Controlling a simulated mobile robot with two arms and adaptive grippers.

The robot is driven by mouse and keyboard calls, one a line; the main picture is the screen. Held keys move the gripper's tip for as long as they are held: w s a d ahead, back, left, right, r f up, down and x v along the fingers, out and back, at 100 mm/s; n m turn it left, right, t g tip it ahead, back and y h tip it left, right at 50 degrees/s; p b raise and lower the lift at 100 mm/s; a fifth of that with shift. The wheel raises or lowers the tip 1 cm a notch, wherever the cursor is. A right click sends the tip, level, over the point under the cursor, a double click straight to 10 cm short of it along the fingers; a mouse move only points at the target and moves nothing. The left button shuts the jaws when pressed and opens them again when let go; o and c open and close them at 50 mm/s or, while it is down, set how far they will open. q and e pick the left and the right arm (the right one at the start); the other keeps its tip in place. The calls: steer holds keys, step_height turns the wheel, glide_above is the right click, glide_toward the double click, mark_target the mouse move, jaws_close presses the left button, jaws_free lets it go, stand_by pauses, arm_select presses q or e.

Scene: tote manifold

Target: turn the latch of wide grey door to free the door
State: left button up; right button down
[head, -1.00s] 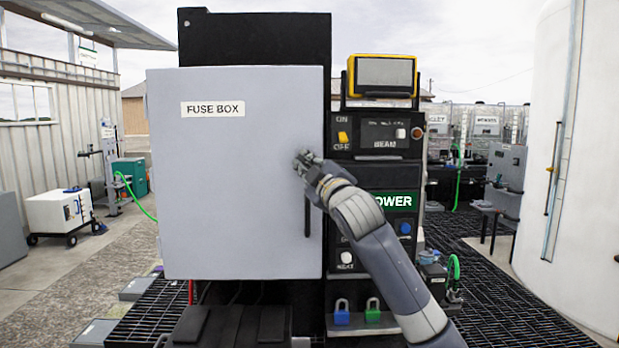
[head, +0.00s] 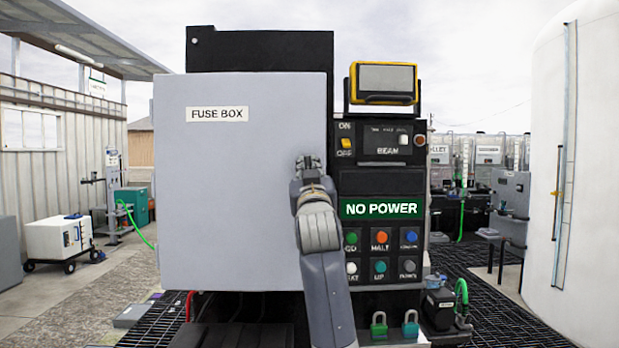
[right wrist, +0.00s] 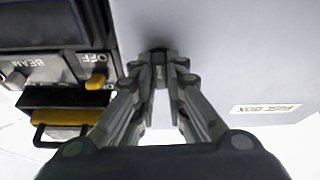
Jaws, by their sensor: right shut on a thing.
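The wide grey door (head: 230,200) bears a FUSE BOX label and lies flat over the front of a black cabinet, looking closed. Its latch is a small dark piece near the door's right edge; it shows in the right wrist view (right wrist: 159,49) between my fingertips. My right gripper (head: 309,164) is at that edge, about mid-height of the door, and its fingers close together on the latch in the right wrist view (right wrist: 160,65). The gripper hides most of the latch, so its turn angle cannot be told. My left gripper is not in view.
Right of the door is a black panel with a NO POWER display (head: 381,208), several coloured buttons and a BEAM switch. A yellow-framed screen (head: 384,82) stands on top. Two padlocks (head: 379,325) hang below.

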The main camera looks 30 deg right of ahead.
steer(key=shift+s+r+m+h, duration=0.1)
steer(key=shift+r+m+h, duration=0.25)
steer(key=shift+m+h, duration=0.45)
steer(key=c, duration=1.6)
jaws_free()
steer(key=shift+w+f, duration=0.2)
steer(key=shift+f, duration=0.1)
steer(key=v, duration=1.2)
steer(key=shift+r, duration=0.4)
steer(key=shift+s, duration=0.15)
